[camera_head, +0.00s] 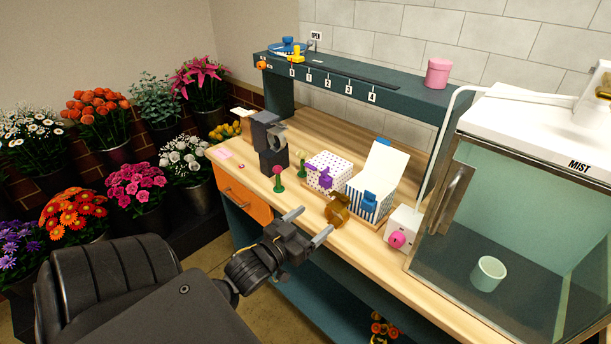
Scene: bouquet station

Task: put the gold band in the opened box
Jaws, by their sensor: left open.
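The gold band (338,210) sits at the front edge of the wooden counter, in front of the boxes. The opened box (366,206) is striped blue and white, with a blue clasp on its front. Its white lid (387,166) stands raised at the back. My left gripper (311,224) is in front of the counter, just left of and nearer than the gold band. Its two fingers are spread and nothing is between them. The inside of the opened box is mostly hidden. My right gripper is not in view.
A closed dotted box (328,172) with a purple clasp stands left of the opened box. A white box with a pink knob (397,239) stands to its right, by the glass mist cabinet (503,232). A dark stand (270,145) and small flowers (278,177) are further left.

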